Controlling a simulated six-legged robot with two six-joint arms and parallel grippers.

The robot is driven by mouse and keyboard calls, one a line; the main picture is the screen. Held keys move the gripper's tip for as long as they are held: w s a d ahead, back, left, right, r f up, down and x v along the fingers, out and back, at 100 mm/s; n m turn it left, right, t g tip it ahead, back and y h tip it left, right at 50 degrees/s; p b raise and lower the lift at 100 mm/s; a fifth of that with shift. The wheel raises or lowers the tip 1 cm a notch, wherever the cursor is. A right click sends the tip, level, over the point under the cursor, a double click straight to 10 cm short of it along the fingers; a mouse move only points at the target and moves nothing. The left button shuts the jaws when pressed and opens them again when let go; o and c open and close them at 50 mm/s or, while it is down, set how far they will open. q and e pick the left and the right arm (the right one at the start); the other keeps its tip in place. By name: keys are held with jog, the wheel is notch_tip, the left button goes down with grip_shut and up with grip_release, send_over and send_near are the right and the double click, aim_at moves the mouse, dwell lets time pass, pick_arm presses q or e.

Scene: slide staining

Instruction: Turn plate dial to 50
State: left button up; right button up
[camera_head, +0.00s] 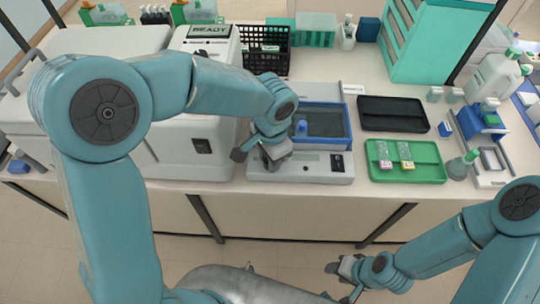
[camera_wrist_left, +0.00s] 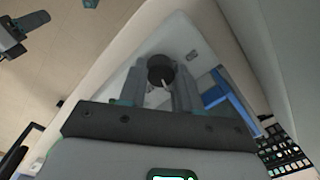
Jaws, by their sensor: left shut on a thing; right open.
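The plate (camera_head: 342,170) is a pale grey unit with a blue-rimmed dark top, at the front edge of the bench. Its round black dial (camera_wrist_left: 161,69) shows in the left wrist view, with a pale pointer mark on it. My left gripper (camera_head: 263,158) is over the left part of the plate's front panel, and its two fingers (camera_wrist_left: 160,88) are closed on either side of the dial. In the head view the gripper hides the dial. I cannot read the dial setting. My right gripper (camera_head: 345,268) is open and empty, low in front of the bench.
A white machine with a READY screen (camera_head: 208,31) stands left of the plate. A black basket (camera_head: 264,45) is behind. To the right are a dark case (camera_head: 393,113), a green tray (camera_head: 432,171) with two slides, and a flask (camera_head: 461,165).

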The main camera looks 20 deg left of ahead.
pick_arm(q)
jog(key=shift+w+r, duration=0.1)
dwell(0.5)
jog(key=o, duration=1)
jog(key=shift+o, duration=0.2)
notch_tip(320, 180, up, 16)
jog(key=shift+s+d+r, duration=0.15)
jog(key=shift+s+d, duration=0.1)
jog(key=shift+s, duration=0.15)
